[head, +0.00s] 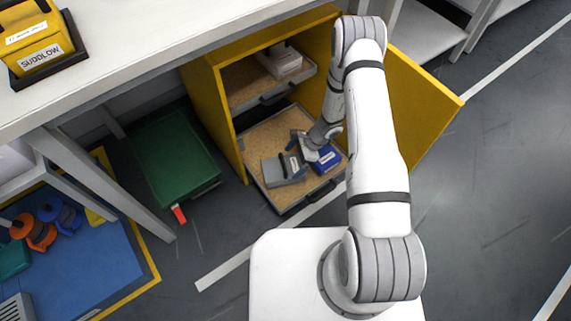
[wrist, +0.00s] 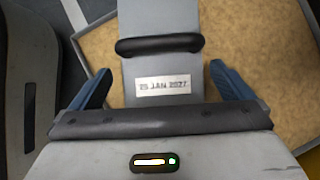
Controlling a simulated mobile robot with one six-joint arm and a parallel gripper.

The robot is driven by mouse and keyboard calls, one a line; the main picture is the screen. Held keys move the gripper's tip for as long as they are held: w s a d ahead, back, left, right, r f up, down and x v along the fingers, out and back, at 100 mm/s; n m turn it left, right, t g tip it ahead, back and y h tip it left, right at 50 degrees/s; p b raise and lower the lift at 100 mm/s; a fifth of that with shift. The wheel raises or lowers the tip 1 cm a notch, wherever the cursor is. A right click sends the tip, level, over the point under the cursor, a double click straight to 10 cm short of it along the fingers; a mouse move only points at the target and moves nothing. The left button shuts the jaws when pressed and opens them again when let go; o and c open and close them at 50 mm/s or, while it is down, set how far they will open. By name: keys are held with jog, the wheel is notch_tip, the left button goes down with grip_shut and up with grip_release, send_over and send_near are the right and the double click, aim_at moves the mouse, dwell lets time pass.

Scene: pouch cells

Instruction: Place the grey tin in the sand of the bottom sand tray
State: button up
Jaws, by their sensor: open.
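The grey tin (head: 273,173) sits in the front left part of the pulled-out bottom sand tray (head: 263,198), on the sand as far as I can tell. It has a black handle and a pale label. In the wrist view the tin (wrist: 158,20) shows its handle and a date label between my blue fingers. My gripper (head: 301,149) is open over the tin, with one finger on each side and a gap visible at the right finger. Whether the left finger touches the tin is unclear. My gripper hides part of the tin.
A blue tin (head: 325,159) stands close to the right of the grey tin in the same tray. The upper tray (head: 245,92) holds a pale tin (head: 284,62). The yellow cabinet door (head: 420,105) stands open at right. A green crate (head: 172,150) is on the floor at left.

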jog(key=p+v, duration=0.1)
jog(key=v, duration=0.4)
notch_tip(320, 180, up, 27)
jog(key=s+d+n+h, duration=0.1)
jog(key=s+n+h, duration=0.15)
jog(key=n, duration=0.55)
jog(key=s+d+r+n+t+h, duration=0.1)
jog(key=s+d+r+n+h, duration=0.1)
jog(key=s+r, duration=0.6)
jog(key=s+d+r+n+t+h, duration=0.1)
jog(key=s+d+r+n, duration=0.3)
jog(key=s+r, duration=0.4)
jog(key=shift+s+d+n+h, duration=0.25)
jog(key=shift+s+n+h, duration=0.2)
jog(key=shift+s+n, duration=0.4)
jog(key=shift+r, duration=0.15)
